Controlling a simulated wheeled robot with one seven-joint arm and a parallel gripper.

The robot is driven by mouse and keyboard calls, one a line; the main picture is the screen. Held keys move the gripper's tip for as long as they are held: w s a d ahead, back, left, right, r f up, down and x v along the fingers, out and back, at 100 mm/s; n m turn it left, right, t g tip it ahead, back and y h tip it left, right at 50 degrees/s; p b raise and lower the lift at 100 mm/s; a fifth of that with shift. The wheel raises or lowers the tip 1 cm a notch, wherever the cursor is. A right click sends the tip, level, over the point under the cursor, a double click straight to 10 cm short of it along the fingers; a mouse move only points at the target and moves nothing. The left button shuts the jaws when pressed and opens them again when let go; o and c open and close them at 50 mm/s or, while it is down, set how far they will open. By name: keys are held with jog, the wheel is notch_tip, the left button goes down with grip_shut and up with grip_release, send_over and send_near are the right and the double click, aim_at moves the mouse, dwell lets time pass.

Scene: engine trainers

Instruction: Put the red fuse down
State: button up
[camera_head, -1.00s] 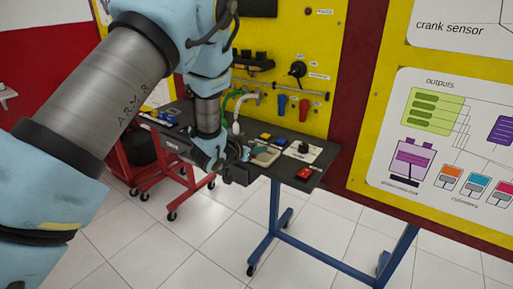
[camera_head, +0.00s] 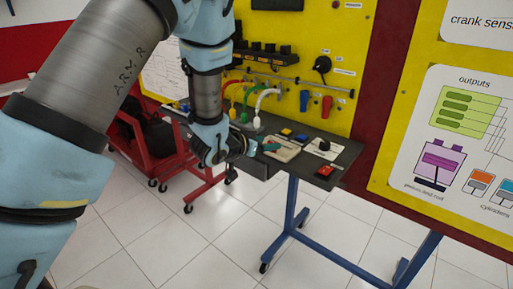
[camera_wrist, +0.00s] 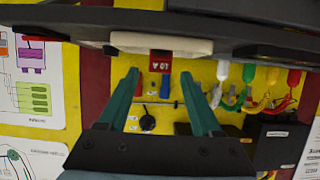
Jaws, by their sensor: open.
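The red fuse (camera_wrist: 160,62), marked with a rating, shows in the wrist view at the edge of a pale beige tray (camera_wrist: 160,43). My gripper (camera_wrist: 159,75) is open, with its two green fingers on either side of the fuse's line and visible gaps between them and it. In the head view my gripper (camera_head: 266,147) is low at the table, beside the beige tray (camera_head: 284,153). The fuse cannot be made out there. Whether it rests fully on the tray cannot be told.
The dark table (camera_head: 345,157) carries a red block (camera_head: 325,171), a black knob on a white plate (camera_head: 324,146) and small blue and yellow pieces. A yellow panel with hanging coloured cables (camera_head: 243,92) stands behind. A red cart (camera_head: 140,150) is at left.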

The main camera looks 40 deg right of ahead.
jog(key=b+v, duration=0.1)
jog(key=v, duration=0.4)
jog(key=shift+s+a+r, duration=0.1)
jog(key=shift+a+r, duration=0.1)
jog(key=shift+a, duration=0.15)
jog(key=w+a+n+t+y, duration=0.2)
jog(key=w+a+n+y, duration=0.3)
jog(key=a, duration=0.6)
jog(key=w+a+n+t+y, duration=0.1)
jog(key=w+a+n+y, duration=0.15)
jog(key=w+a, duration=0.65)
jog(key=s+a+n+g+y, duration=0.1)
jog(key=s+a, duration=0.3)
jog(key=a, duration=0.4)
jog(key=s+a+r+n+g+y, duration=0.1)
jog(key=s+a+n+g+y, duration=0.1)
jog(key=a, duration=0.6)
jog(key=s+a+n+g+y, duration=0.2)
jog(key=s+a+n, duration=0.1)
jog(key=s+a, duration=0.3)
jog(key=shift+s+a+r, duration=0.25)
jog(key=shift+a+r, duration=0.05)
jog(key=shift+a, duration=0.7)
jog(key=shift+y, duration=0.25)
